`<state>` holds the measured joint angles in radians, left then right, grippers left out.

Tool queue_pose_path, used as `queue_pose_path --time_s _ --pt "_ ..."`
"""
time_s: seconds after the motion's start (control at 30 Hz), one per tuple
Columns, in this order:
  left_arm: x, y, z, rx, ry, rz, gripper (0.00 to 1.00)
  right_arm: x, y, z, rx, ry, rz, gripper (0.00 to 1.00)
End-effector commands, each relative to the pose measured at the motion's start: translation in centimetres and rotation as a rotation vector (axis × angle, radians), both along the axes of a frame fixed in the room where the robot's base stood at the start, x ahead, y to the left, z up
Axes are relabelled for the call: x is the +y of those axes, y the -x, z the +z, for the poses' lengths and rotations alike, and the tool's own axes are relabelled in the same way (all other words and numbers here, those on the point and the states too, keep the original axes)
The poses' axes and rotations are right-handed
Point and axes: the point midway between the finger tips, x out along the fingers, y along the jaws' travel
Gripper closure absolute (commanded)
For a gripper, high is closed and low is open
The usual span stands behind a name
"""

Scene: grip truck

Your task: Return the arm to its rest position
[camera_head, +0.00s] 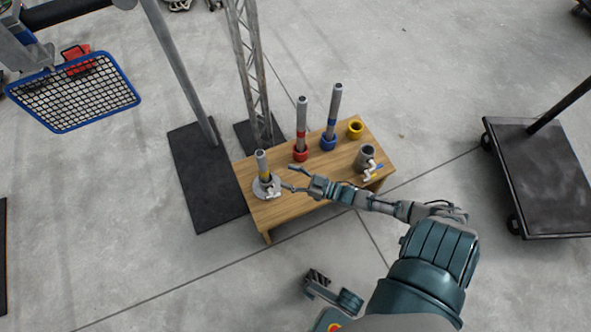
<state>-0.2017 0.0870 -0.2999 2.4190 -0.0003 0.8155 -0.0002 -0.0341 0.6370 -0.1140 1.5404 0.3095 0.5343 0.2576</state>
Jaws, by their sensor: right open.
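My right arm comes in from the lower right and reaches over a wooden table (300,203). My right gripper (289,178) is at the arm's far end, above the table's left part. Its fingers are spread and hold nothing. Just left of the fingertips, a grey tube with a yellow band (262,163) stands upright in a round grey base (262,192). The fingertips are close to this base; I cannot tell whether they touch it.
Red-banded (301,125) and blue-banded (333,112) tubes stand behind the gripper. A yellow ring (355,129) and grey cup (366,156) are at the table's right. A metal post (180,72) and lattice tower (250,70) rise behind. A black cart (540,175) stands right.

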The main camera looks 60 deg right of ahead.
Motion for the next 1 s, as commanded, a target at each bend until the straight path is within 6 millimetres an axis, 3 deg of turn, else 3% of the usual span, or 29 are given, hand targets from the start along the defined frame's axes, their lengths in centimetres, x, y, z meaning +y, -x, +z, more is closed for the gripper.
queue_pose_path --time_s 0.23,0.87,0.93,1.0 --pt "0.0 0.0 0.0 0.0 0.0 0.0 0.38 -0.5 2.2 -0.1 0.0 0.0 0.0 0.37" --pt "-0.1 -0.2 0.0 0.0 0.0 0.0 0.38 -0.5 2.2 0.0 -0.001 0.0 0.0 0.37" --pt "0.0 -0.2 0.2 -0.005 0.0 0.0 0.38 0.4 2.3 0.3 -0.014 -0.009 0.009 0.37" --pt "0.0 -0.1 0.2 -0.004 0.0 -0.001 0.38 2.8 2.4 1.4 -0.052 -0.031 0.031 0.37"
